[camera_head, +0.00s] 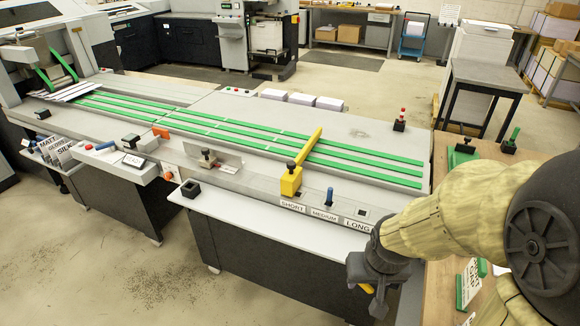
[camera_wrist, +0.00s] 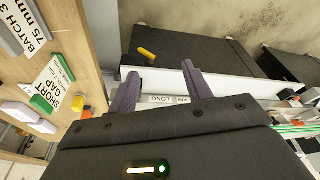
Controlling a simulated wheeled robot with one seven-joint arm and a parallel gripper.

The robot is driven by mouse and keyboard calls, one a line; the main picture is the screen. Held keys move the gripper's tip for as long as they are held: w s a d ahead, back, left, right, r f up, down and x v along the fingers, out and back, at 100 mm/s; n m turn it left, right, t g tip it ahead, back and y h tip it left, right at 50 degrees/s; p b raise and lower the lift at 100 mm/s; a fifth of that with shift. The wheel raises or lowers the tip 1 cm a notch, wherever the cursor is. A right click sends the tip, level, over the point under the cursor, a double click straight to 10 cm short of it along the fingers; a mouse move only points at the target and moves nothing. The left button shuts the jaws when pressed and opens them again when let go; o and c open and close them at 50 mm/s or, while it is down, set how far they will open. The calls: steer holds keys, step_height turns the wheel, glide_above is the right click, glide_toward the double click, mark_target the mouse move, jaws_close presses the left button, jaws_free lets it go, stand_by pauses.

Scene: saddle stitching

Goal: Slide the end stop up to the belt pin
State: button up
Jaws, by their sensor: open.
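The end stop (camera_head: 291,180) is a yellow block with a long yellow bar (camera_head: 309,148) reaching back across the green belts. It stands at the SHORT label (camera_head: 292,206). The belt pin (camera_head: 330,197) is blue and upright by the MEDIUM label (camera_head: 323,214), a little right of the end stop, with a gap between them. My gripper (camera_head: 375,294) hangs beyond the machine's front right corner, apart from both. In the wrist view my gripper (camera_wrist: 160,88) has two dark purple fingers spread apart with nothing held. The LONG label (camera_wrist: 165,99) shows behind the fingers.
A dark square hole (camera_head: 362,211) lies near the LONG label. A small black box (camera_head: 190,188) sits on the front ledge. A wooden table (camera_head: 440,165) stands at the right; its SHORT GAP card (camera_wrist: 52,82) shows in the wrist view. A yellow piece (camera_wrist: 147,53) lies beyond the fingers.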

steer(key=w+a+f+n+t+b, duration=0.1)
steer(key=w+f+t+b, duration=0.15)
steer(key=w, duration=0.75)
steer(key=w+a+f+t+b, duration=0.15)
steer(key=w+t, duration=0.25)
steer(key=w, duration=0.6)
steer(key=n+t+y+b, duration=0.4)
steer(key=t+y, duration=0.3)
glide_toward(293, 168)
steer(key=v, duration=0.6)
steer(key=shift+w+a+f, duration=0.1)
steer(key=shift+a+f, duration=0.05)
steer(key=shift+f, duration=0.05)
steer(key=p+x, duration=0.3)
steer(key=x, duration=1.4)
steer(key=shift+w+r, duration=0.2)
steer(key=shift+w, duration=0.05)
